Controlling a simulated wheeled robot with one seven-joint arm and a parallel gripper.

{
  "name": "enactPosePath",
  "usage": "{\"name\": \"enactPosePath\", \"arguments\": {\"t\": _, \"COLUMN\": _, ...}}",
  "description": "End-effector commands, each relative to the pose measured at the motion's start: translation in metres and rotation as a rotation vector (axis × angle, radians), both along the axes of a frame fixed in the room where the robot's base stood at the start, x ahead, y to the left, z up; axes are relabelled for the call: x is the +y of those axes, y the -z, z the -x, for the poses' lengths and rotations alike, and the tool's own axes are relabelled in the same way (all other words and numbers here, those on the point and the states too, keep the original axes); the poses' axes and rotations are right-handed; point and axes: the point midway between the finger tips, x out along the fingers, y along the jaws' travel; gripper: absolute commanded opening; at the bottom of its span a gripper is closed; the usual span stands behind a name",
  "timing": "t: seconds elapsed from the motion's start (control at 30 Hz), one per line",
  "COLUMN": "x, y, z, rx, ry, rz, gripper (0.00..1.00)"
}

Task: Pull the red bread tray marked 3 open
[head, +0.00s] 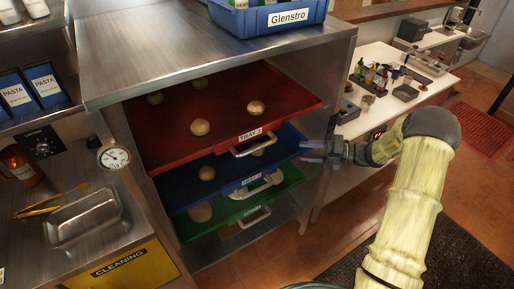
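The red bread tray (228,112) is the top one of a stack of trays in the metal cabinet. Its front sticks out farther than the trays below it, and several round buns lie on it. Its front label (250,135) reads TRAY, with a digit too small to read surely. Its metal handle (254,146) is on the front edge. My gripper (311,151) is to the right of this handle and slightly lower, apart from it, near the right end of the blue tray. Its two fingers point left, spread apart with nothing between them.
A blue tray (183,186) and a green tray (207,222) sit below the red one, each with a handle. A blue Glenstro crate (284,16) stands on the cabinet top. A gauge (114,157) hangs at the cabinet's left. A white counter (365,121) is at right.

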Motion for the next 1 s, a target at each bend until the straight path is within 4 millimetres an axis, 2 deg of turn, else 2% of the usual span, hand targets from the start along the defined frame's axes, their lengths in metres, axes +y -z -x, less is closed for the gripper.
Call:
{"name": "enactPosePath", "arguments": {"t": 0.17, "x": 0.021, "y": 0.000, "z": -0.003, "rx": 0.002, "ry": -0.003, "rz": -0.002, "gripper": 0.38}}
{"name": "enactPosePath", "arguments": {"t": 0.8, "x": 0.130, "y": 0.014, "z": -0.023, "rx": 0.003, "ry": -0.001, "rz": -0.002, "gripper": 0.38}}
{"name": "enactPosePath", "arguments": {"t": 1.0, "x": 0.158, "y": 0.019, "z": -0.029, "rx": 0.001, "ry": 0.000, "rz": 0.001, "gripper": 0.38}}
